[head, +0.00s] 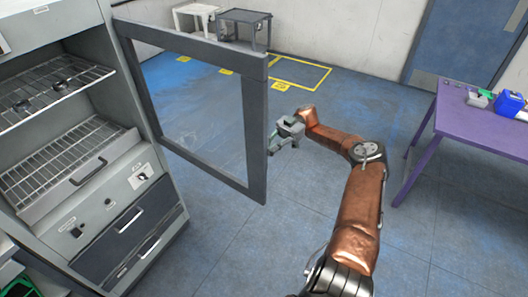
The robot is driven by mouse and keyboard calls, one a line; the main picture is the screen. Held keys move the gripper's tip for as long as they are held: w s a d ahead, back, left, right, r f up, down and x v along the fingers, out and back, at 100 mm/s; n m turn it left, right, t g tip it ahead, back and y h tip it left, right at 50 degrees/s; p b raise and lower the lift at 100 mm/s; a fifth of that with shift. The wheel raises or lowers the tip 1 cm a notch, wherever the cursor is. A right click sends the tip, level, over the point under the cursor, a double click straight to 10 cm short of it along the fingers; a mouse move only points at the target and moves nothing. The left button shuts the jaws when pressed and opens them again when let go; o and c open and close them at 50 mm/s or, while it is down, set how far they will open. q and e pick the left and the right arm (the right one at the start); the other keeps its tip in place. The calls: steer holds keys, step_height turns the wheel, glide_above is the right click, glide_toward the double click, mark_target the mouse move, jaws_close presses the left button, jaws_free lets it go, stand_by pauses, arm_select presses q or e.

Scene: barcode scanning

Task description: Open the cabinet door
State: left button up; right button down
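The cabinet (75,233) stands at the left with its front open, showing wire shelves (62,88) inside. Its door, a dark grey frame (257,140) around a clear pane, stands swung far out from the cabinet's right side. My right gripper (278,146) is at the door's free vertical edge, just to the right of the frame. Its fingers are small and partly overlap the edge, so I cannot tell whether they touch it or are open. My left gripper is not in view.
Small dark objects (22,106) lie on the upper shelf. Drawers with handles (150,246) are below. A purple table (480,125) with a blue box (509,103) stands at the right. Small white and grey tables (245,17) stand behind the door. The blue floor between is clear.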

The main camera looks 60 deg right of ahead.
steer(key=c, duration=2)
jaws_free()
steer(key=shift+s, duration=0.15)
step_height(320, 180, up, 10)
